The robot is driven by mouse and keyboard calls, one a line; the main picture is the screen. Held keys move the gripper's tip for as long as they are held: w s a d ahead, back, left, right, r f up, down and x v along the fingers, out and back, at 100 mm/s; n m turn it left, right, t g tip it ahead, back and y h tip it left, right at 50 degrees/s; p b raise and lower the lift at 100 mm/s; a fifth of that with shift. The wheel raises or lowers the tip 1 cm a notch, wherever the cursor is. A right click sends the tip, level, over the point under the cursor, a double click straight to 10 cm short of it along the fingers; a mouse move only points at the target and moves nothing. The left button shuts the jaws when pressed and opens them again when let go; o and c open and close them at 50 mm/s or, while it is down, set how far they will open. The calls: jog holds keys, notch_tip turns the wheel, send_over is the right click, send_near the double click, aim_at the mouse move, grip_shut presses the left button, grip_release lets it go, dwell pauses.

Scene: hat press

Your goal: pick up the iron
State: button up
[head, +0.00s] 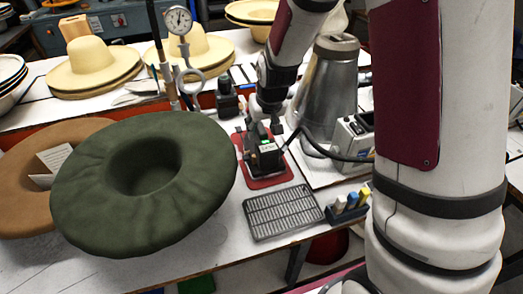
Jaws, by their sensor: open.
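The iron (267,158) is a small dark, boxy thing with a green light on its top. It rests on a red pad (270,183) on the white worktable, with a dark cable running off to the right. My gripper (262,128) reaches down from above and is open directly over the iron, close to its top. The fingertips partly overlap the iron, and I cannot tell whether they touch it. The far part of the iron is hidden behind my gripper.
A green felt hat (90,205) lies left of the iron, over a brown one (22,160). A metal cone (328,85) and a control box (354,135) stand at right. A grey grid plate (282,212) and a small bottle rack (347,207) lie in front.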

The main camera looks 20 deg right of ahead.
jog(key=shift+x, duration=1.45)
jog(key=shift+d, duration=0.1)
jog(key=shift+c, duration=0.2)
grip_shut()
jog(key=shift+w+r, duration=0.1)
jog(key=shift+r, duration=0.05)
